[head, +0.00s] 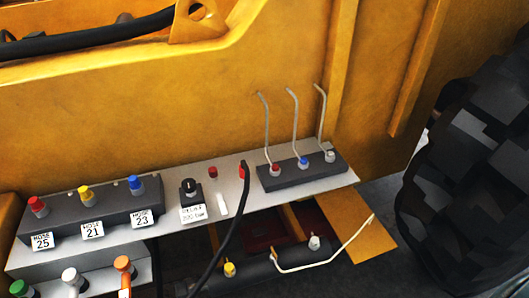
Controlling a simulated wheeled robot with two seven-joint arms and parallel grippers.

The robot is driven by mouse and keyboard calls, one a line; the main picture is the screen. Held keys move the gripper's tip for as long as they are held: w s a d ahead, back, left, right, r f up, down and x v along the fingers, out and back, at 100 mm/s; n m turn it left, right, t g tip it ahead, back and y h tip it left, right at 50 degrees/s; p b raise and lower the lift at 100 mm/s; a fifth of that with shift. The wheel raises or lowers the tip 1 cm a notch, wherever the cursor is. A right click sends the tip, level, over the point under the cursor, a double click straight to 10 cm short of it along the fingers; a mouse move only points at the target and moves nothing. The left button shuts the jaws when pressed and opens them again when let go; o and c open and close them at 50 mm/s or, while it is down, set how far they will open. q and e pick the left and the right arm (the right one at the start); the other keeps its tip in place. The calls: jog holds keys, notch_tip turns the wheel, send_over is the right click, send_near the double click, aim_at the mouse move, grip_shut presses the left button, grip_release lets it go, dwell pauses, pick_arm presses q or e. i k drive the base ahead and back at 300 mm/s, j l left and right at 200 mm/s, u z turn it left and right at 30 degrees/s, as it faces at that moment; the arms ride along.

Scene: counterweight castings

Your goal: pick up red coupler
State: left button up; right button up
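Several red fittings show in the head view. One red coupler (38,205) stands upright on the dark block at the left, above a label reading HOSE 25. A small red piece (213,173) stands on the grey shelf behind a white cylinder. Another red piece (241,171) shows beside the upper end of a black hose. A red fitting (275,170) sits on the right dark block, below a thin bent wire. I cannot tell which one the task names. Neither of my grippers is in view, and nothing visible is touching these fittings.
Yellow (85,194) and blue (135,184) couplers share the left block. The black hose (232,225) crosses the grey shelf (347,180) and hangs over its front. A yellow machine wall (160,115) rises behind. A large dark tyre (465,170) stands at the right.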

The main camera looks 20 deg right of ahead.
aim_at(241, 172)
jog(key=i+l, duration=0.1)
jog(key=l, duration=0.25)
jog(key=i+l, duration=0.1)
jog(key=l, duration=0.3)
jog(key=i+l, duration=0.1)
jog(key=l, duration=0.25)
jog(key=i+l, duration=0.1)
jog(key=l, duration=0.3)
